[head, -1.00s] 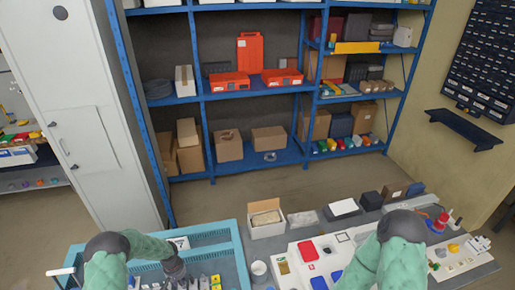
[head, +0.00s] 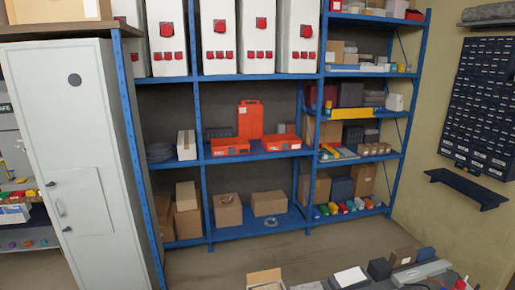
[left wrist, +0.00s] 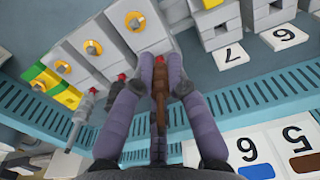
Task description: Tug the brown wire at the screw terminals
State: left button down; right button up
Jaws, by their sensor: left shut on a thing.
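In the left wrist view, my left gripper (left wrist: 160,64) has its two purple fingers closed around the brown wire (left wrist: 160,105). The wire runs between the fingers, with its far end by the grey screw terminals (left wrist: 115,38). The terminals stand in a row with round brass screws facing up; a green-and-yellow one (left wrist: 55,88) is at the left. Whether the wire's end sits inside a terminal is hard to tell, as the fingertips partly cover it. The head view shows neither gripper, and my right gripper is out of view.
A slotted teal tray wall (left wrist: 240,97) crosses the left wrist view. Number cards, one with a 7 (left wrist: 230,55) and one with a brown mark (left wrist: 305,162), lie near the gripper. The head view shows blue shelving (head: 250,153), a grey cabinet (head: 80,170) and the bench's far edge.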

pick_arm(q)
jog(key=shift+w+b, duration=0.1)
jog(key=shift+b, duration=0.2)
dwell(0.9)
jog(key=shift+b, duration=0.55)
dwell(0.3)
jog(key=c, duration=0.8)
grip_release()
jog(key=shift+f, duration=0.1)
jog(key=shift+r+p, duration=1.4)
jog(key=shift+r, duration=2.4)
